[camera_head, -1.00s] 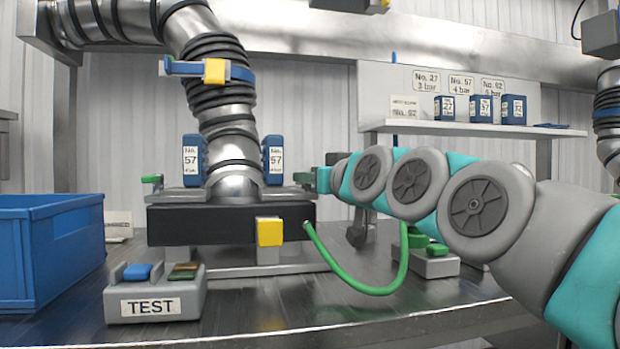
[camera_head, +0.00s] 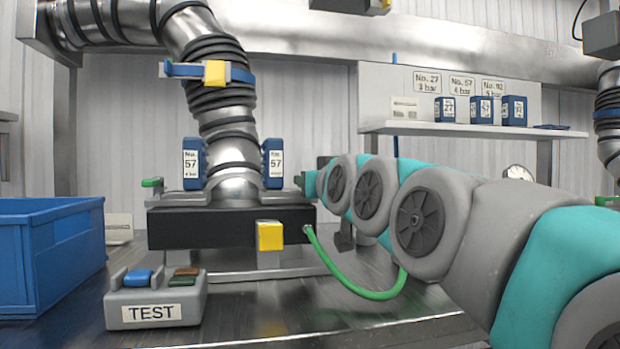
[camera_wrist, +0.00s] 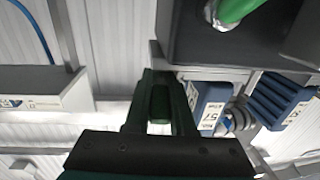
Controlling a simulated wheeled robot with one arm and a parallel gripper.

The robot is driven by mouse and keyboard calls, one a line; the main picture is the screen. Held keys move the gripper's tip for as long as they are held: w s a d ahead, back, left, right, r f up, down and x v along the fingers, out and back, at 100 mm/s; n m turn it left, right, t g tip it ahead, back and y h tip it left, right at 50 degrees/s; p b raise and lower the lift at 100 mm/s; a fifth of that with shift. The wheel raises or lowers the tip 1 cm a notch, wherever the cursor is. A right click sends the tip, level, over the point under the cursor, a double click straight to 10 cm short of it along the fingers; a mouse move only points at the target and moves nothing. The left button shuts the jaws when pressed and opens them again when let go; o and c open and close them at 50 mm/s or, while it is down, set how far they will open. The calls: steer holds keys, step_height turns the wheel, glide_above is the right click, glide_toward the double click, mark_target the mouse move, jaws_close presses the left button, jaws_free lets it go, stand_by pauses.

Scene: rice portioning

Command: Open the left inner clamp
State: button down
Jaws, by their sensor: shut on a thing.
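The left station's black box (camera_head: 180,228) stands under the silver corrugated pipe (camera_head: 236,180). A clamp with a green handle (camera_head: 152,182) is at its left end. At its right end, the inner side, my gripper (camera_head: 306,184) is small and partly hidden by my arm. In the wrist view my gripper (camera_wrist: 160,92) is shut on a dark green clamp handle (camera_wrist: 160,104), which sits between its two fingers. The body of this clamp is mostly hidden there. Blue blocks marked 57 stand at the pipe's left (camera_head: 194,163) and right (camera_head: 273,162).
A green hose (camera_head: 350,285) hangs from the box front below my arm. A TEST button box (camera_head: 155,300) and a blue bin (camera_head: 50,250) stand at the left. A shelf (camera_head: 470,130) with blue blocks is behind my arm.

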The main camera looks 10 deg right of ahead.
steer(key=shift+a+r+m+h+p, duration=0.1)
steer(key=shift+m+h+p, duration=0.25)
steer(key=shift+m+h, duration=0.55)
steer(key=c, duration=0.8)
jaws_free()
steer(key=shift+o, duration=0.2)
steer(key=s, duration=0.7)
steer(key=shift+s, duration=0.4)
